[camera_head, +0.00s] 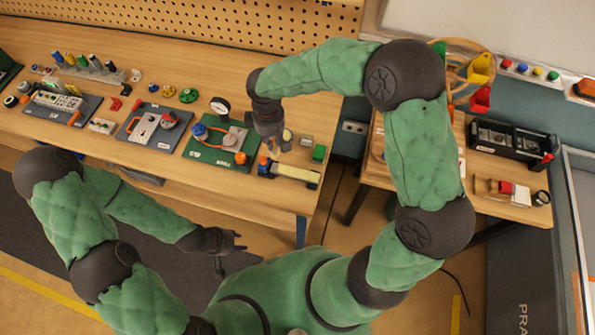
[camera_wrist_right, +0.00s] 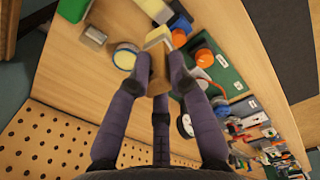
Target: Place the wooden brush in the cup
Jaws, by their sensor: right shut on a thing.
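My right gripper (camera_head: 272,143) is over the right end of the wooden bench. In the right wrist view its fingers (camera_wrist_right: 161,82) are shut on a brown wooden piece, which looks like the wooden brush (camera_wrist_right: 159,80). A cream block-shaped part (camera_wrist_right: 157,38) shows just beyond the fingertips; it may be the brush's bristles. A small round thing with a yellowish top and pale side (camera_wrist_right: 125,56), which may be the cup, stands beside the fingers; the gripper partly covers it in the head view. My left gripper (camera_head: 238,243) is empty in front of the bench, its fingers apart.
A green board with a gauge and orange knob (camera_head: 222,143) lies left of the right gripper. A long pale bar (camera_head: 291,173) lies near the front edge. A green block (camera_head: 319,152) is at the right end. Several kits fill the bench's left; a pegboard (camera_head: 230,20) stands behind.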

